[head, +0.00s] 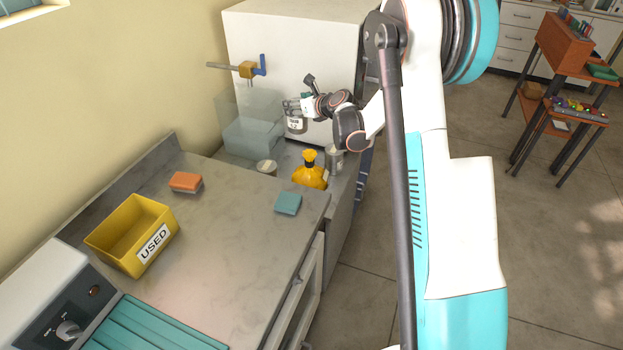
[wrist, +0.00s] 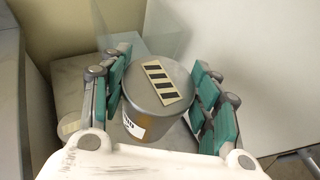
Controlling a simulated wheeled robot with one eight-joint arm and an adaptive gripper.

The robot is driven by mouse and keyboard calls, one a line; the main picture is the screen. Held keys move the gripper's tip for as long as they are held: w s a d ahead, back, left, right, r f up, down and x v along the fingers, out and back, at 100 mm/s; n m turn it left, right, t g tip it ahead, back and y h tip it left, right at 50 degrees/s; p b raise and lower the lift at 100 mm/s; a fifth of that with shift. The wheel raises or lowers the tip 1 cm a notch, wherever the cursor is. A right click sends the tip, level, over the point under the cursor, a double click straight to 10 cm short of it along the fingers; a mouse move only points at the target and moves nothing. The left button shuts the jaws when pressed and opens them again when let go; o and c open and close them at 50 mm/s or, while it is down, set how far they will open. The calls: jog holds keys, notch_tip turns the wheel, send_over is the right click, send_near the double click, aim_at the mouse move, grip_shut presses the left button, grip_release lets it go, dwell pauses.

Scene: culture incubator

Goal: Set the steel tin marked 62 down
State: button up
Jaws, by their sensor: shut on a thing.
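My gripper (head: 291,106) is shut on a grey steel tin (head: 296,124) in front of the white cabinet. The tin has a white label whose mark is too small to read for certain. In the wrist view the tin (wrist: 158,92) is upright between the teal finger pads of my gripper (wrist: 160,95), with a striped patch on its lid and part of a white label on its side. The tin appears to be above the grey worktop (head: 215,153); its underside is hidden in the wrist view.
A clear tank (head: 250,135) stands left of the held tin. Another tin (head: 266,167), a yellow bottle (head: 309,175) and a grey tin (head: 335,161) stand nearby. The white cabinet (head: 285,50) rises behind. A teal sponge (head: 288,203) and yellow USED bin (head: 125,235) are nearer.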

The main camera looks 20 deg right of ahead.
jog(key=w+d, duration=0.4)
jog(key=w, duration=0.2)
notch_tip(320, 180, down, 20)
jog(key=b, duration=0.7)
jog(key=shift+d, duration=0.35)
jog(key=shift+w+f, duration=0.15)
jog(key=o, duration=1.4)
jog(key=shift+c, duration=0.2)
jog(key=p+v, duration=0.2)
jog(key=v, duration=0.5)
jog(key=shift+s+r, duration=0.2)
jog(key=shift+s, duration=0.1)
